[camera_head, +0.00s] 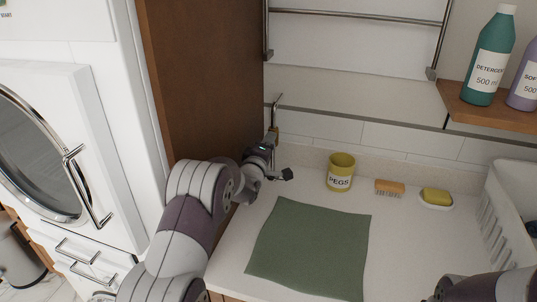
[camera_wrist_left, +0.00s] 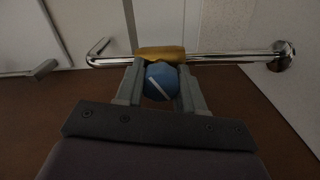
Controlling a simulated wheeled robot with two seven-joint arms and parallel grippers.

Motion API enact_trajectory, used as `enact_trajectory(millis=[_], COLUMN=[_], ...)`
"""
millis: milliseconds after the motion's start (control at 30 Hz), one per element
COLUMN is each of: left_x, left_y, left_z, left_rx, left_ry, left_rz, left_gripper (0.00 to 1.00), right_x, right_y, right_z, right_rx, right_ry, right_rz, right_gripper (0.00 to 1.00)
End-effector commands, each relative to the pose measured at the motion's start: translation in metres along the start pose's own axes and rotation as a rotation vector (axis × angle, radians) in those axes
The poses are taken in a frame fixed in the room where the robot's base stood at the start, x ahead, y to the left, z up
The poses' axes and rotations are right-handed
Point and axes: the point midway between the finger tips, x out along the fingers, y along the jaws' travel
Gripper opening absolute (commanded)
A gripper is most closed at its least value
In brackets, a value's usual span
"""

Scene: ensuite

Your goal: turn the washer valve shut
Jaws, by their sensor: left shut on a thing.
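The washer valve is a brass body (camera_wrist_left: 160,53) on a chrome pipe (camera_wrist_left: 225,58), with a round blue knob (camera_wrist_left: 161,82) facing the camera in the left wrist view. A white line on the knob runs diagonally, slanted to the pipe. My left gripper (camera_wrist_left: 160,88) is shut on the blue knob, one finger on each side. In the head view my left gripper (camera_head: 276,160) is at the wall by the brown panel, just below the brass body (camera_head: 275,132); the knob is mostly hidden there. My right gripper is out of view.
The washer (camera_head: 60,150) stands left of the brown panel (camera_head: 205,85). On the counter are a green cloth (camera_head: 312,248), a yellow pegs cup (camera_head: 341,173), a brush (camera_head: 390,188) and a soap dish (camera_head: 436,204). A white basket (camera_head: 505,215) stands at right, below the bottle shelf (camera_head: 490,108).

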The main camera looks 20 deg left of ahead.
Motion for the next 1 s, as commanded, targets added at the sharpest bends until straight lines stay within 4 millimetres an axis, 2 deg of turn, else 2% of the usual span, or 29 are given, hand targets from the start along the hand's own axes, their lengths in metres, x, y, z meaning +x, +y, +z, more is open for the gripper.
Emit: enact_trajectory(millis=[33, 400, 700, 1000], left_x=[0.000, 0.000, 0.000, 0.000], left_y=[-0.005, -0.002, 0.001, 0.003], left_z=[0.000, 0.000, -0.001, -0.001], left_rx=[0.041, 0.353, 0.507, 0.565], left_ry=[0.002, 0.002, 0.003, 0.004], left_rz=[0.001, 0.002, 0.002, 0.003], left_gripper=[0.08, 0.08, 0.08, 0.08], right_x=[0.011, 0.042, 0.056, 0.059], right_y=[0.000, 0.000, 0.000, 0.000], right_z=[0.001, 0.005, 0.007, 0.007], right_rx=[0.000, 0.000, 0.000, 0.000], right_ry=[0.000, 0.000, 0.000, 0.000], right_rz=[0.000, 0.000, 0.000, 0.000], right_gripper=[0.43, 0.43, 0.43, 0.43])
